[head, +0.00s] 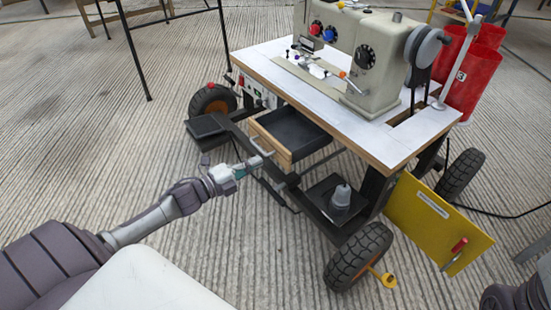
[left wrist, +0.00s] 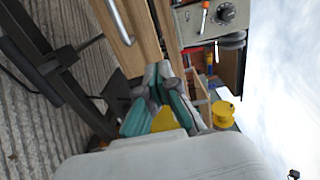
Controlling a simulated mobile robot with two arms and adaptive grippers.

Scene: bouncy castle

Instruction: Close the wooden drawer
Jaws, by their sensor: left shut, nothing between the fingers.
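The wooden drawer (head: 271,145) hangs open under the white sewing table, with a dark inside and a silver bar handle (head: 261,147) on its front. My left gripper (head: 257,162) is shut and empty, close to the lower part of the drawer front, below the handle. In the left wrist view, the shut fingers (left wrist: 160,72) point at the wooden drawer front (left wrist: 132,52), and the handle (left wrist: 118,20) shows at the upper left. I cannot tell whether the fingertips touch the wood. My right gripper is not in view.
The white sewing table (head: 285,72) carries a beige sewing machine (head: 375,62) and stands on a dark wheeled frame. Black tyres (head: 357,256) and a yellow panel (head: 432,222) stick out at its sides. The ribbed floor to the left is mostly free.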

